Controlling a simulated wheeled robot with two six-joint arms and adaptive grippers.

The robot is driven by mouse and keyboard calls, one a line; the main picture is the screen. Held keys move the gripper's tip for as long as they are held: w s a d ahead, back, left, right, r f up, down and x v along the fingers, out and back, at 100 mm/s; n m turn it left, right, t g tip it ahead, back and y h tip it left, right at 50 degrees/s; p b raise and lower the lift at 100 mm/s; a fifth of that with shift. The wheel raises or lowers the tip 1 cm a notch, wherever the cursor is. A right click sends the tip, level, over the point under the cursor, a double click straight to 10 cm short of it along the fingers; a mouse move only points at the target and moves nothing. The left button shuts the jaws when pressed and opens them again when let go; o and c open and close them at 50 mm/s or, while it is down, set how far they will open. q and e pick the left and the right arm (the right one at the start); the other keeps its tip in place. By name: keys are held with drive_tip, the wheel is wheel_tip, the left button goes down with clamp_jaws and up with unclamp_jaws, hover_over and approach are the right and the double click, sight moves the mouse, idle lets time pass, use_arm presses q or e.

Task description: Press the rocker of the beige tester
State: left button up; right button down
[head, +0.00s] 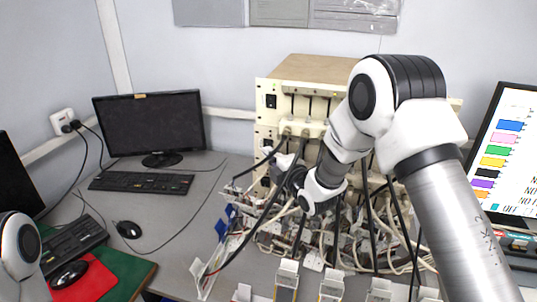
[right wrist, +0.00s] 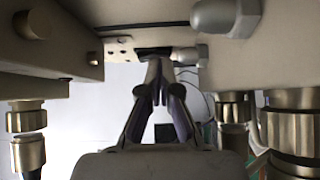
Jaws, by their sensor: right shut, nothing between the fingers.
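The beige tester (head: 317,68) stands at the back of the bench as a stack of units.
Cables and clamp fixtures (head: 287,275) fill the bench below. A monitor (head: 150,125) and keyboard (head: 140,182) stand left; another screen (head: 510,150) is at right. Bare bench lies left of the fixtures.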

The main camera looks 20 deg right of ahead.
drive_tip(key=shift+s+d+f, duration=0.1)
drive_tip(key=shift+d+f, duration=0.05)
drive_tip(key=shift+f, duration=0.1)
drive_tip(key=s, duration=0.2)
drive_tip(key=s+d, duration=0.1)
drive_tip(key=s, duration=0.4)
drive_tip(key=shift+s+d+r, duration=0.1)
drive_tip(key=shift+s+d, duration=0.05)
drive_tip(key=shift+d, duration=0.1)
drive_tip(key=shift+s, duration=0.15)
drive_tip(key=shift+a+r, duration=0.1)
